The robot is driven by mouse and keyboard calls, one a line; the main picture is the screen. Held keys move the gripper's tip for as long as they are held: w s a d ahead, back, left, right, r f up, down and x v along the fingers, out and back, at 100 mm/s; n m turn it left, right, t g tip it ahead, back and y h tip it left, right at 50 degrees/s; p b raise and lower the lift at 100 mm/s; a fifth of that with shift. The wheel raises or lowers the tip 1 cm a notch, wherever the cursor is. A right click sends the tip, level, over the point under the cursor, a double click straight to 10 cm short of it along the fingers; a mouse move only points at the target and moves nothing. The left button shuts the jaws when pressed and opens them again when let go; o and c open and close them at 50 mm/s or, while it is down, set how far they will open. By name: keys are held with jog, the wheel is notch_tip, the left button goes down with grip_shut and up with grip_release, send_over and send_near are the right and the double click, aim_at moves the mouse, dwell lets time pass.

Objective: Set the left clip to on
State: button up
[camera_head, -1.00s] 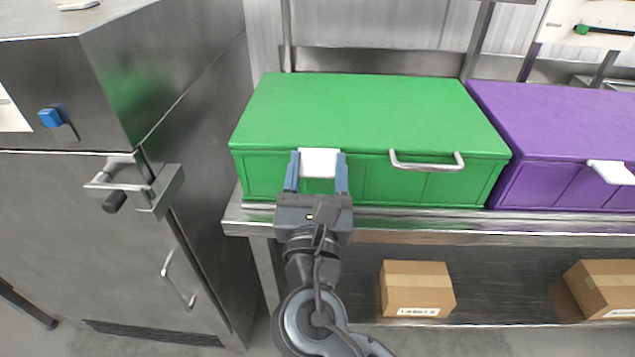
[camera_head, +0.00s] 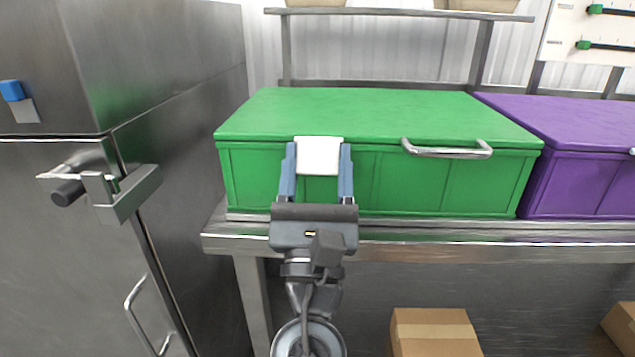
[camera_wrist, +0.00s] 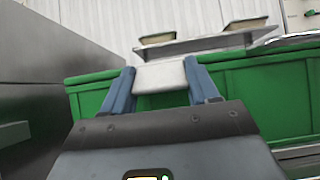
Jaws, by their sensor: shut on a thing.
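The left clip (camera_head: 319,156) is a white flap on the front of the green box (camera_head: 390,112), left of the metal handle. My gripper (camera_head: 318,166) has its two blue fingers on either side of the clip, shut on it. In the wrist view the white clip (camera_wrist: 160,74) lies between the fingertips, near the rim of the green box (camera_wrist: 262,84). The clip hangs over the upper front edge of the box. The lid looks closed.
A steel cabinet (camera_head: 190,110) with a latch (camera_head: 125,195) stands close on the left. A purple box (camera_head: 575,140) is on the right of the same steel table (camera_head: 450,235). The metal handle (camera_head: 447,149) sticks out from the green box. Cardboard boxes (camera_head: 434,335) are below.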

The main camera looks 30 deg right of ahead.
dwell(0.5)
jog(key=o, duration=1.1)
jog(key=shift+c, duration=0.2)
jog(key=shift+f, duration=0.1)
jog(key=b+v, duration=0.1)
jog(key=v, duration=0.6)
jog(key=shift+s+f, duration=0.2)
jog(key=shift+f, duration=0.05)
jog(key=shift+a, duration=0.15)
